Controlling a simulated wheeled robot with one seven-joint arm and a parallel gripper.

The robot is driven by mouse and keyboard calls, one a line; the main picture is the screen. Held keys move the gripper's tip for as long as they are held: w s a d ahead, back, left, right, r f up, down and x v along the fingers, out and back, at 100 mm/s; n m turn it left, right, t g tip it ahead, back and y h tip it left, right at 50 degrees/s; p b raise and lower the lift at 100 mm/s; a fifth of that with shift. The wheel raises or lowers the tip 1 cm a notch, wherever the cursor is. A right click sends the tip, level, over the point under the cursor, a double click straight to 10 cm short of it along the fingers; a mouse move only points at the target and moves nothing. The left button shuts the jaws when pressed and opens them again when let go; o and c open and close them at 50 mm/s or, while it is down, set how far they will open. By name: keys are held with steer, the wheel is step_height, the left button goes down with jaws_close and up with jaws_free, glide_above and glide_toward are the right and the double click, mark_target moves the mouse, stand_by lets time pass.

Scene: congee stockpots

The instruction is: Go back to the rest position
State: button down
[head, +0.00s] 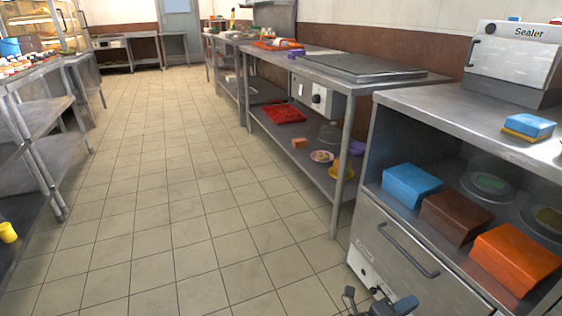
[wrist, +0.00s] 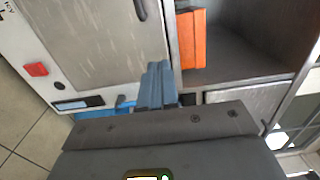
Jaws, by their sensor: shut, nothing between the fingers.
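My gripper (head: 376,300) shows only in part at the bottom edge of the head view, low in front of the steel cabinet with the drawer handle. In the wrist view my gripper (wrist: 156,84) has its blue-grey fingers together, with nothing held between them. The fingers point toward the cabinet front, beside the opening of its shelf. Most of the arm is out of the head view.
The steel cabinet (head: 396,252) stands close at right. Its shelf holds a blue box (head: 410,184), a brown box (head: 457,216) and an orange box (head: 515,257), also in the wrist view (wrist: 193,40). A sealer (head: 512,60) stands on top. The tiled floor (head: 175,215) is clear.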

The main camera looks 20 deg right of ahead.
steer(key=s+a+r+n+t+y, duration=0.7)
steer(key=s+a+r+n+y, duration=0.3)
steer(key=s+n, duration=0.6)
steer(key=s+a+r+n+t+y, duration=0.75)
steer(key=s+a+r+n, duration=0.5)
steer(key=n, duration=0.75)
step_height(320, 180, up, 24)
steer(key=p, duration=2.3)
steer(key=shift+w+d+p, duration=0.2)
steer(key=shift+w+p, duration=0.1)
steer(key=shift+p, duration=0.1)
steer(key=shift+f+y, duration=0.2)
steer(key=shift+y, duration=0.05)
